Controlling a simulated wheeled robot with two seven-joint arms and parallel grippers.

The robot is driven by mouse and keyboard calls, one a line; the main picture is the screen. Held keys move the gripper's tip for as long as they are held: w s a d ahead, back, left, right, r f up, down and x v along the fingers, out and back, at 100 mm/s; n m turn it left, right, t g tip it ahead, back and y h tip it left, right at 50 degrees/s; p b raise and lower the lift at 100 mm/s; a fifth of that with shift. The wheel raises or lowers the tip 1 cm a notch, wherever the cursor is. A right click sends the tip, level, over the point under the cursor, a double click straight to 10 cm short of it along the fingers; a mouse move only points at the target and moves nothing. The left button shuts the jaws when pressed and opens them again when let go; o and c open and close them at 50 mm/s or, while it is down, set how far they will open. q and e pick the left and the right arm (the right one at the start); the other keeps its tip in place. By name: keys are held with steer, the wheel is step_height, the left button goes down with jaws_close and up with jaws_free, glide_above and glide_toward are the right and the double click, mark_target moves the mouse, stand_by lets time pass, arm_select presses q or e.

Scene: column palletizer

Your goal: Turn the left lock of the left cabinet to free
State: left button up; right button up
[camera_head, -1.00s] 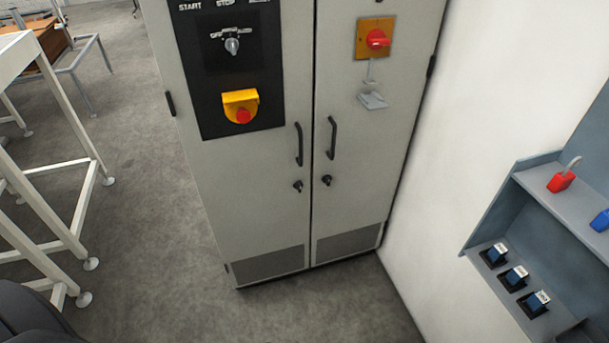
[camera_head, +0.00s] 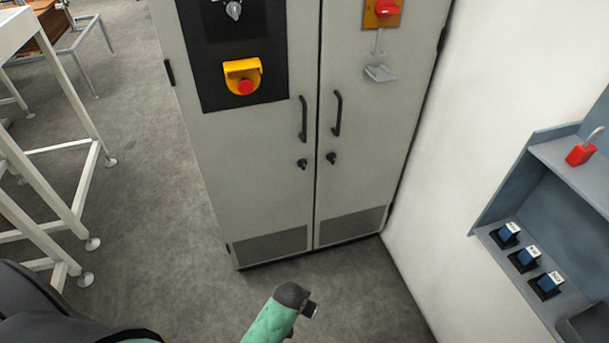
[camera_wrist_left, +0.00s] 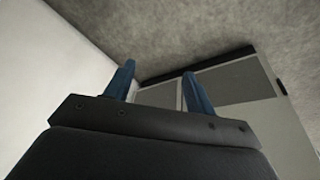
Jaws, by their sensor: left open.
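A grey two-door cabinet (camera_head: 245,165) stands in the head view. Its left lock (camera_head: 301,164) is a small dark knob on the left door, below a black handle (camera_head: 303,119). A similar right lock (camera_head: 331,158) is on the right door. The left lock's exact angle is too small to tell. My green left arm shows at the bottom of the head view, in front of and below the cabinet. In the left wrist view my left gripper (camera_wrist_left: 158,80) is open and empty, its blue fingers apart and the cabinet's lower part beyond. My right gripper is out of view.
The left door carries a yellow-and-red stop button (camera_head: 243,77); the right door has a red switch (camera_head: 387,9). A white wall and a grey shelf (camera_head: 565,165) with a red padlock (camera_head: 581,153) stand at right. White frames (camera_head: 70,190) stand left. The floor before the cabinet is open.

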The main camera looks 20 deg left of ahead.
arm_select(q)
steer(key=w+r+t+b, duration=0.2)
steer(key=w+r+b, duration=0.15)
steer(key=w, duration=1.05)
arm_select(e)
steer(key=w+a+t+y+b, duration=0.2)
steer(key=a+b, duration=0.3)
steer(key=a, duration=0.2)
arm_select(q)
steer(key=n+t+y, duration=0.9)
steer(key=y, duration=0.3)
glide_toward(304, 167)
steer(key=x, duration=0.2)
steer(key=p+x, duration=0.2)
steer(key=x, duration=0.4)
steer(key=shift+w+a, duration=0.4)
steer(key=shift+w, duration=0.1)
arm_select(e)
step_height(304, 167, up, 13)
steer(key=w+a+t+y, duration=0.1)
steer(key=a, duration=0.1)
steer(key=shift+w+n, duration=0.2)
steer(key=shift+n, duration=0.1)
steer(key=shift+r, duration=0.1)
